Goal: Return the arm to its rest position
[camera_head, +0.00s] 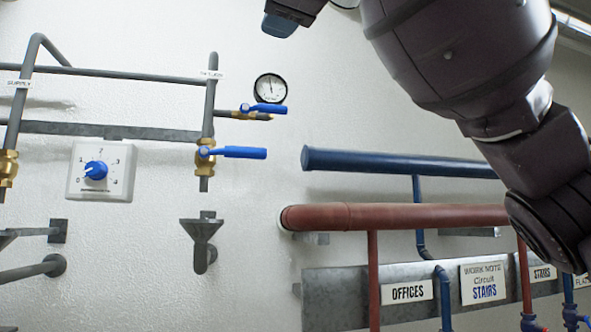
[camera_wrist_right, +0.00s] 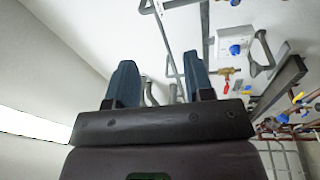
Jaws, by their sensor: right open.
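My right arm (camera_head: 465,60) comes in from the right edge of the head view and reaches up to the top edge. Part of my right gripper (camera_head: 284,20) shows there as a dark blue-grey fingertip; the rest is cut off. In the right wrist view the right gripper (camera_wrist_right: 158,75) has its two blue-grey fingers apart, with nothing between them. The gripper is apart from the pipes and valves on the wall. My left gripper is in neither view.
The wall holds a control dial (camera_head: 97,170), a pressure gauge (camera_head: 270,88) and a blue-handled valve (camera_head: 235,152). A blue pipe (camera_head: 400,163) and a red pipe (camera_head: 390,216) run behind my right arm. An OFFICES label (camera_head: 407,292) hangs below.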

